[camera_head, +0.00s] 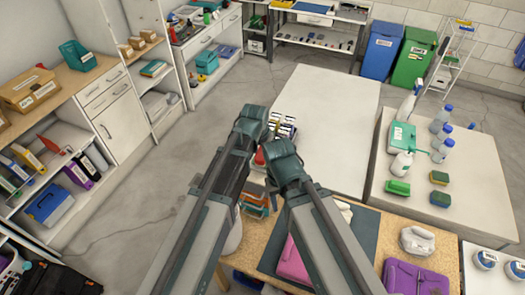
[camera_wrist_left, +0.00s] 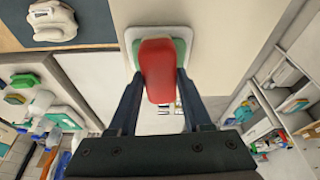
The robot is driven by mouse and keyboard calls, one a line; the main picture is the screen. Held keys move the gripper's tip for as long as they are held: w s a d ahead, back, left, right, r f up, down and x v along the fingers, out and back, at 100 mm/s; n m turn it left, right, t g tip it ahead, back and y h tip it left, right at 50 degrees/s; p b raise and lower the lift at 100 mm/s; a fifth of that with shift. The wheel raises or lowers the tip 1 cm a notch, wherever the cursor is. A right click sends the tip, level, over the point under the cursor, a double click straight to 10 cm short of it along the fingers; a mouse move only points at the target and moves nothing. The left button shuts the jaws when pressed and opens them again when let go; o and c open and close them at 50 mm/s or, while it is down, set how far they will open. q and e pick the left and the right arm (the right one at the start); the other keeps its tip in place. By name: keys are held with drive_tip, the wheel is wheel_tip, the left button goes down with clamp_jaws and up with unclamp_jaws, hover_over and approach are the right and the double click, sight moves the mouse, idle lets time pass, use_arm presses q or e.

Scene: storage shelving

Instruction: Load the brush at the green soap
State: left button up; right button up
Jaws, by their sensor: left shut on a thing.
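My left gripper (camera_wrist_left: 157,76) is shut on the red handle of a brush (camera_wrist_left: 158,66) in the left wrist view. Green and white parts show behind the handle. In the head view a small red part (camera_head: 260,157) shows between my arm links, and the fingers are hidden. A bright green block (camera_head: 397,187), which may be the green soap, lies at the near left of the right-hand white table (camera_head: 455,228), well apart from the gripper.
A teal container (camera_head: 399,136), a white pump bottle (camera_head: 402,164) and several blue-capped bottles (camera_head: 441,118) stand behind the blocks. A mostly bare white table (camera_head: 330,105) stands in the middle. Shelving lines the left.

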use_arm(q)
drive_tip(key=shift+s+f+b, duration=0.1)
drive_tip(key=shift+f+b, duration=0.45)
idle(1.8)
wheel_tip(320, 180, up, 7)
drive_tip(key=p, duration=0.7)
drive_tip(key=shift+r, duration=0.1)
idle(0.4)
